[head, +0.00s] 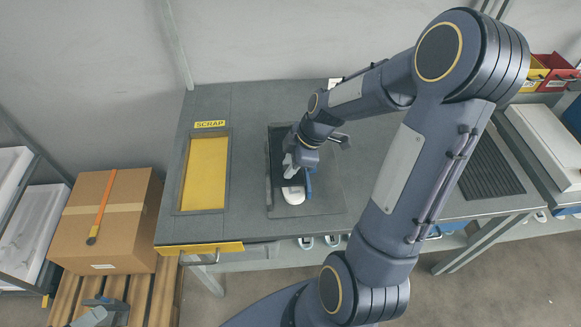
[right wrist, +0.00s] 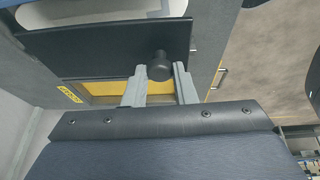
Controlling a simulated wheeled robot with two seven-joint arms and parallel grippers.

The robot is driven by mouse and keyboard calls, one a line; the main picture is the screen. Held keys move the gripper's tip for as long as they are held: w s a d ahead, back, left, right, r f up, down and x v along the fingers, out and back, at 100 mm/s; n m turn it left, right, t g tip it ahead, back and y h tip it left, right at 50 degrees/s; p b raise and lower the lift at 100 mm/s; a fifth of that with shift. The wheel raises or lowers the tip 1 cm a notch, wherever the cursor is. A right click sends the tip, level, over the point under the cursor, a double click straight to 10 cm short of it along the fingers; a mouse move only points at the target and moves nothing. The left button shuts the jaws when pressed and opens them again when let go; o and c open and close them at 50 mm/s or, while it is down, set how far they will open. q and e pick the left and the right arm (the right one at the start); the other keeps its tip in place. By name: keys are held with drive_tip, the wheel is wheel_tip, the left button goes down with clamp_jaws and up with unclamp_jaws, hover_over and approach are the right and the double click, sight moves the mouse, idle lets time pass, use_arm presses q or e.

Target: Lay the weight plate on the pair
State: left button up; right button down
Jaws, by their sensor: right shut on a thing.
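The weight plate (right wrist: 100,44) is a flat dark rectangle with a round black knob (right wrist: 160,66). My right gripper (right wrist: 160,88) is shut on the knob, one pale finger on each side. In the head view, the right gripper (head: 290,164) is over the dark plate (head: 277,148), above the grey mat. A white insole end (head: 293,195) shows at the plate's near side; the rest of the pair is hidden. I cannot tell whether the plate touches the pair.
A yellow scrap opening (head: 204,174) is set in the grey table left of the mat. A cardboard box (head: 108,220) stands on a pallet at the left. A ribbed dark panel (head: 490,172) and red and yellow bins (head: 552,72) are at the right. My right arm crosses the table.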

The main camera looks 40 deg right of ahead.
drive_tip(key=w+f, duration=0.1)
drive_tip(key=d+f, duration=0.1)
drive_tip(key=w+d+f, duration=0.1)
drive_tip(key=shift+w+f+p, duration=0.3)
drive_tip(key=shift+f, duration=1.5)
drive_tip(key=c, duration=1.2)
unclamp_jaws()
drive_tip(key=shift+s, duration=0.1)
drive_tip(key=b+v, duration=0.1)
drive_tip(key=v, duration=1)
drive_tip(key=s+a+r+m+t, duration=0.1)
drive_tip(key=s+a+r+m, duration=0.2)
drive_tip(key=s+a+m, duration=0.1)
drive_tip(key=s+a+r+m+t, duration=0.1)
drive_tip(key=s+a+r+m, duration=0.2)
drive_tip(key=s+a+m, duration=0.2)
drive_tip(key=s+a+r+m, duration=0.3)
drive_tip(key=s+a+m, duration=0.1)
drive_tip(key=s+a, duration=0.2)
drive_tip(key=shift+s+r+m+t, duration=0.1)
drive_tip(key=shift+s+m+t, duration=0.25)
drive_tip(key=shift+m+t, duration=0.05)
